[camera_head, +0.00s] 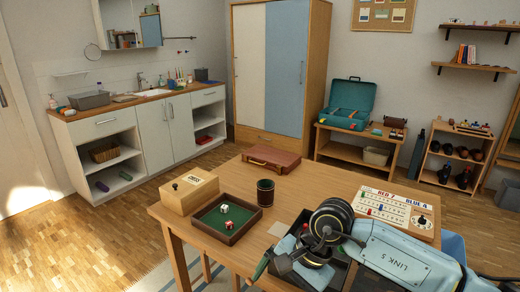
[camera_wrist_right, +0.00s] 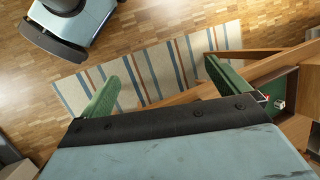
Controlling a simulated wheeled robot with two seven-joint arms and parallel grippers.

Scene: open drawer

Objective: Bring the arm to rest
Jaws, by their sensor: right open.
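My right arm (camera_head: 395,262) comes in from the lower right of the head view, folded over the near right part of the wooden table (camera_head: 315,180). My right gripper (camera_wrist_right: 147,68) shows in the wrist view with its two green fingers spread wide. Nothing is between them. Below them are a striped rug and the wood floor. In the head view only a green finger (camera_head: 261,268) shows clearly near the table's front edge; the arm hides much of the hand. My left gripper is in neither view.
On the table are a wooden box (camera_head: 189,181), a green-lined dice tray (camera_head: 207,229), a dark cup (camera_head: 265,192), a brown case (camera_head: 271,157) and a scoreboard (camera_head: 395,207). The tray shows at the wrist view's right edge. The table edge lies close to my right gripper.

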